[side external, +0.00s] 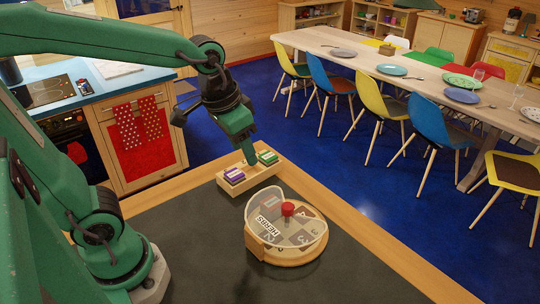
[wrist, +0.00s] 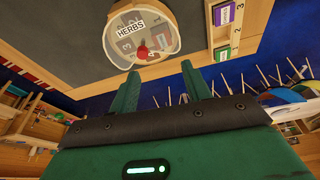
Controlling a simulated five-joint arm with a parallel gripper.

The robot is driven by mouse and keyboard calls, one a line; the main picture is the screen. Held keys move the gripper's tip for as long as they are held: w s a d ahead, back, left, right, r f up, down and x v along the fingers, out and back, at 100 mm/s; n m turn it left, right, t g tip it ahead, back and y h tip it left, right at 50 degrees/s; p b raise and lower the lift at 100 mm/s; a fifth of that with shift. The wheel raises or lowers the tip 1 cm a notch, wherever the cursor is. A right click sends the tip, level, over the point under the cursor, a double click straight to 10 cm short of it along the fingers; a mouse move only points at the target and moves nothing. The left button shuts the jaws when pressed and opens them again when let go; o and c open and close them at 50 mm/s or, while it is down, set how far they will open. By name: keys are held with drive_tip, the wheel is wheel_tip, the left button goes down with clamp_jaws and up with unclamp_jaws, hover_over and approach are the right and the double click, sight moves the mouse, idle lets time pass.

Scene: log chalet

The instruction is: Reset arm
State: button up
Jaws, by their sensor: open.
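My gripper (side external: 248,158) points down above the back of the worktop, over or just behind the wooden rack. In the wrist view its two green fingers (wrist: 160,86) stand apart with nothing between them. The pale wooden rack (side external: 250,184) holds purple labelled blocks (side external: 233,175) at its left end and green ones (side external: 267,157) at its right end. A round wooden turntable (side external: 284,254) stands in front of the rack, with numbered sections, a clear cover, a HERBS label and a red knob (side external: 287,208). The turntable also shows in the wrist view (wrist: 117,56).
The dark worktop (side external: 190,250) has a wooden edge and is mostly clear around the turntable. Beyond it is blue floor. A stove counter (side external: 90,85) stands at the back left. A long dining table (side external: 420,75) with coloured chairs is at the right.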

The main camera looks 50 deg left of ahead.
drive_tip(key=s+a+r+n+t, duration=0.1)
drive_tip(key=s+a+t, duration=0.1)
drive_tip(key=s, duration=0.5)
drive_tip(key=shift+a+r, duration=0.25)
drive_tip(key=shift+a, duration=0.4)
